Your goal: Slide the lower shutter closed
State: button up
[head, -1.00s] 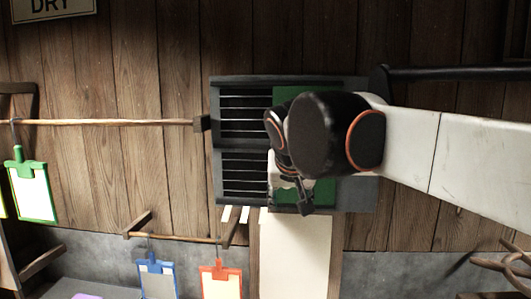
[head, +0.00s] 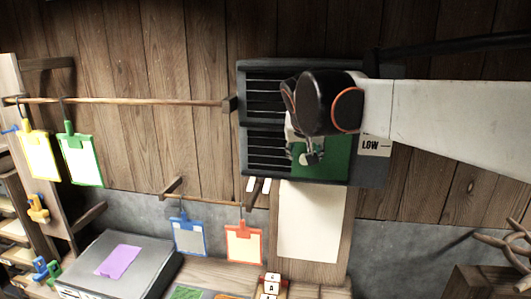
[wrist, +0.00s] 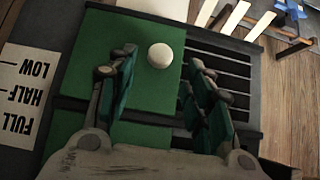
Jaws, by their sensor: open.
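The lower green shutter (head: 338,160) stands in the bottom row of the dark vent frame (head: 370,178). It covers the right part of that row, and the slats (head: 268,150) to its left are bare. The wrist view looks upside down: the lower shutter (wrist: 110,35) is at the top there, with a round white knob (wrist: 160,56) near its slat-side edge. My gripper (wrist: 160,60) is open, with the knob between its fingertips in the picture. Whether the fingers touch the knob, I cannot tell. In the head view my gripper (head: 308,155) hides the knob.
An upper green shutter (wrist: 75,145) shows in the wrist view, also beside bare slats. A label strip (wrist: 20,95) reads LOW, HALF, FULL. Wooden rails (head: 150,102) with hanging clipboards are left of the vent. A pale sheet (head: 308,225) hangs below it.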

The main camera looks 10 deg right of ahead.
jog(key=shift+p+x, duration=0.35)
jog(key=shift+x, duration=2.35)
grip_shut()
